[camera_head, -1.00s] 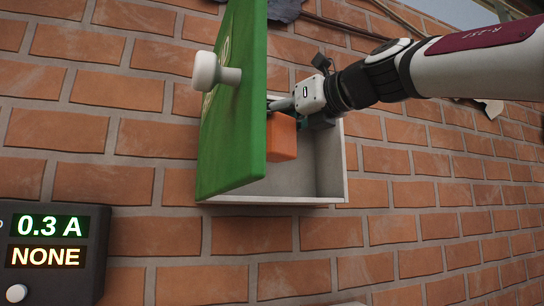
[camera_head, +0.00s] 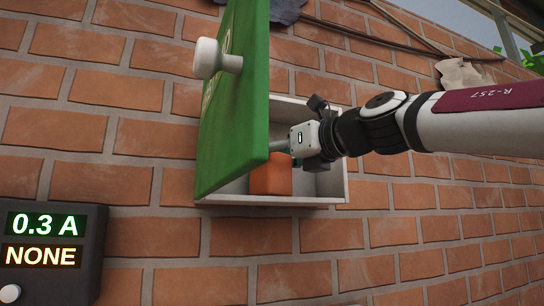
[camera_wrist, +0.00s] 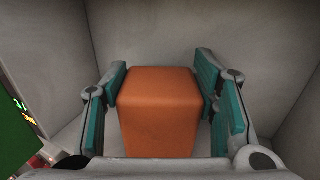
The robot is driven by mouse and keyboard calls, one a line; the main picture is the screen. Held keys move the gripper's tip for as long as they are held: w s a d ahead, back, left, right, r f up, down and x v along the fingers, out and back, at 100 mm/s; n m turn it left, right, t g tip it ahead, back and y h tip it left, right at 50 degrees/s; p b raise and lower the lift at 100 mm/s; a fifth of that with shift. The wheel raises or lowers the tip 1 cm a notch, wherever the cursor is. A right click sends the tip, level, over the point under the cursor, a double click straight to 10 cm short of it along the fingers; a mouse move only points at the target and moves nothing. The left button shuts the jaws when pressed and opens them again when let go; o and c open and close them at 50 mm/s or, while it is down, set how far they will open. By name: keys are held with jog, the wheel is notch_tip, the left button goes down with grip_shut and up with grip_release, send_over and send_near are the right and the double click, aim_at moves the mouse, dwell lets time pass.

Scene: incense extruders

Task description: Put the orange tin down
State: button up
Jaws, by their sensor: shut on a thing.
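The orange tin (camera_head: 270,177) is a plain box-shaped block inside the open white wall cabinet (camera_head: 318,200). It stands upright, low down at the cabinet floor; I cannot tell whether its base touches the floor. In the wrist view the tin (camera_wrist: 160,118) sits between the teal pads of my gripper (camera_wrist: 162,82), one on each side. My gripper (camera_head: 282,148) is shut on it, reaching in from the right. The green door hides part of the tin and fingers in the head view.
The green cabinet door (camera_head: 235,110) with a white knob (camera_head: 215,58) stands open on the left. The cabinet's side wall is close on the right. A dark display box (camera_head: 50,250) reading 0.3 A and NONE is on the brick wall at lower left.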

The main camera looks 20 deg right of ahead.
jog(key=shift+f, duration=0.1)
jog(key=o, duration=1.4)
jog(key=shift+o, duration=0.2)
jog(key=shift+s+d, duration=0.15)
jog(key=shift+s, duration=0.05)
jog(key=v, duration=1.1)
jog(key=shift+s, duration=0.25)
